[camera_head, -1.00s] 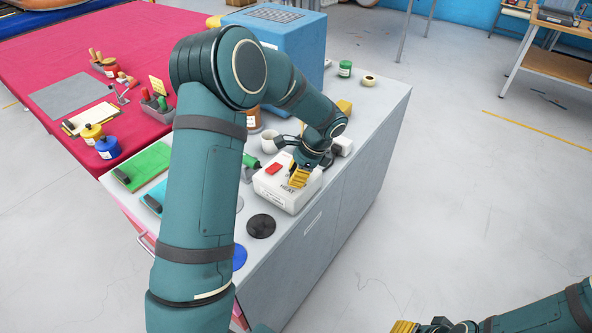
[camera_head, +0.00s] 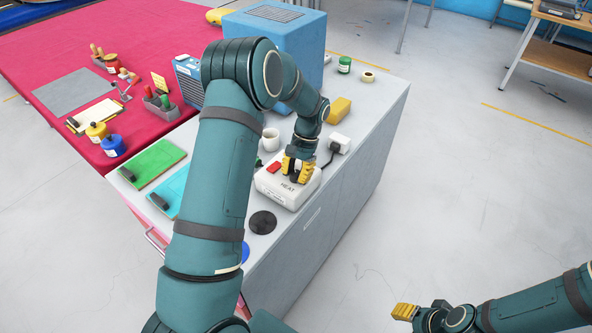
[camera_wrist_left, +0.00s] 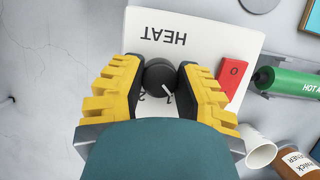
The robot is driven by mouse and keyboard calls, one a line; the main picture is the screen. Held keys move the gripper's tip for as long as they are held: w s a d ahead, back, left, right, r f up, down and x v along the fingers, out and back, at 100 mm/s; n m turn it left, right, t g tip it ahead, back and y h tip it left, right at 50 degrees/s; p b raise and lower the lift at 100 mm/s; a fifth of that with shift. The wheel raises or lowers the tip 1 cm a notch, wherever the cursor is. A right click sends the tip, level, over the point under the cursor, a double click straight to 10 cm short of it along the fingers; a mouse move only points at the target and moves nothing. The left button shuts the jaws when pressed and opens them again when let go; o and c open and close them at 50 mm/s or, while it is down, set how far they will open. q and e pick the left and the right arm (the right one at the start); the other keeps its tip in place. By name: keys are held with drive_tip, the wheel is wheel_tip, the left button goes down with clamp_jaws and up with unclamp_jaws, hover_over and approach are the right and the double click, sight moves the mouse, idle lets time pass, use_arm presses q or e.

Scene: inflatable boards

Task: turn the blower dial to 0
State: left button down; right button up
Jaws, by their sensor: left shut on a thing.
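The blower's white control box (camera_head: 272,186), marked HEAT, sits on the grey cabinet top. Its black dial (camera_wrist_left: 159,75) shows in the left wrist view with a white pointer line and numerals 1 and 2 near its lower edge. A red switch marked 0 (camera_wrist_left: 234,76) is beside the dial. My left gripper (camera_head: 296,172) reaches down over the box. Its yellow fingers (camera_wrist_left: 160,88) are shut on the dial, one on each side. My right gripper (camera_head: 404,312) is at the bottom right, over the floor; its finger opening cannot be made out.
A white cup (camera_head: 270,140), a yellow block (camera_head: 339,110) and a white plug block (camera_head: 340,144) stand behind the box. A large blue cabinet (camera_head: 300,50) is farther back. A black disc (camera_head: 262,222) lies in front. The floor at right is clear.

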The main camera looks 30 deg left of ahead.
use_arm(q)
drive_tip(key=n+h, duration=0.1)
drive_tip(key=n, duration=0.1)
drive_tip(key=n+p, duration=0.1)
drive_tip(key=n, duration=0.1)
drive_tip(key=shift+s+f+n+h, duration=0.1)
drive_tip(key=shift+s+n+h, duration=0.05)
drive_tip(key=shift+n+h, duration=0.2)
drive_tip(key=n, duration=0.2)
drive_tip(key=n+h, duration=0.1)
drive_tip(key=n, duration=0.1)
drive_tip(key=shift+t+h+p, duration=0.25)
drive_tip(key=shift+t+p, duration=0.1)
drive_tip(key=shift+t, duration=0.05)
drive_tip(key=shift+f, duration=0.1)
drive_tip(key=c, duration=0.6)
unclamp_jaws()
drive_tip(key=shift+w+a+r, duration=0.1)
drive_tip(key=shift+w+r, duration=0.15)
drive_tip(key=shift+r, duration=0.4)
drive_tip(key=v, duration=1.1)
drive_tip(key=shift+s, duration=0.2)
